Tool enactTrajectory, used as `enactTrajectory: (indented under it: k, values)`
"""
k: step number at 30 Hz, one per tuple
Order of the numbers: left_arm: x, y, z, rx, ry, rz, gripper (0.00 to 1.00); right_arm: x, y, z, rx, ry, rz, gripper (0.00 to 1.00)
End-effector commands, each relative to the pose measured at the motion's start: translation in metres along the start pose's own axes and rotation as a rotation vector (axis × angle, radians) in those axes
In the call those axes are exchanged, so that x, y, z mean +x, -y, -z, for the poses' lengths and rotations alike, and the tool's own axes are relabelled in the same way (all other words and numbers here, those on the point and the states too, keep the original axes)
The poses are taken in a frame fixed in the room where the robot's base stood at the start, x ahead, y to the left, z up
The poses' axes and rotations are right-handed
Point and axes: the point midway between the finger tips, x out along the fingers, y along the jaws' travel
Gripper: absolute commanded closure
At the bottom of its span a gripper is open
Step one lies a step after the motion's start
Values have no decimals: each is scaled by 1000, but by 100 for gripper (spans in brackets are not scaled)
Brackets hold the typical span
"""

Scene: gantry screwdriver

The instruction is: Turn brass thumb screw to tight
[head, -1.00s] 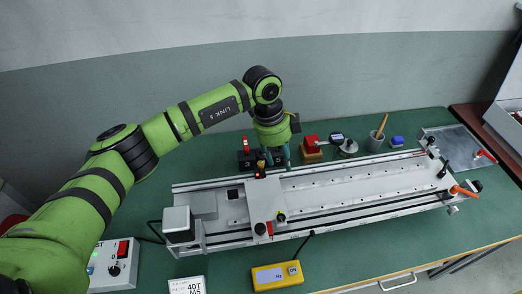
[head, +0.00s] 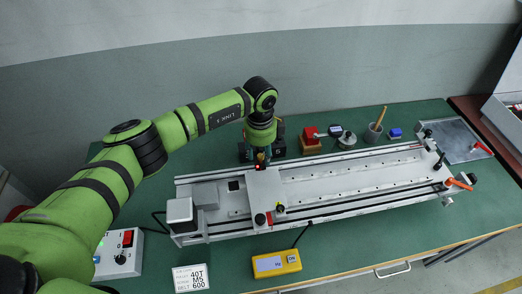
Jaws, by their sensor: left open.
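My left gripper (head: 262,159) points down at the back edge of the gantry carriage (head: 264,184), with its fingers apart. A small brass-coloured spot, likely the thumb screw (head: 260,155), shows at the fingers. It is too small and too covered to tell whether the fingers touch it or how far it is turned. The carriage sits on the left part of the long silver rail frame (head: 350,180). A black knob (head: 260,219) and a small yellow-topped part (head: 281,208) are at the carriage's front. My right gripper is not in view.
A red-topped block (head: 310,138), a grey round weight (head: 347,139) and a pen cup (head: 373,133) line the back. A yellow box (head: 276,263) and a control box (head: 120,254) stand in front on the green bench (head: 345,240).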

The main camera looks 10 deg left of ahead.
Motion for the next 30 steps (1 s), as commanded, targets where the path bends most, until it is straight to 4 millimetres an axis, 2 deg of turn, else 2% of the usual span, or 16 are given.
enactTrajectory:
  k: [1,2,3,5,19,30]
  values:
    - [0,0,0,0,0,0,55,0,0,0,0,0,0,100]
    - [0,0,0,0,0,0,59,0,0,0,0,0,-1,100]
    - [0,0,0,0,0,0,75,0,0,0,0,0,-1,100]
    - [0,0,0,0,0,0,99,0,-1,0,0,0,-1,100]
    - [1,0,0,47,-1,0,100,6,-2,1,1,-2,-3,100]
    - [4,-1,0,309,-10,-1,100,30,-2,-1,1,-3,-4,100]
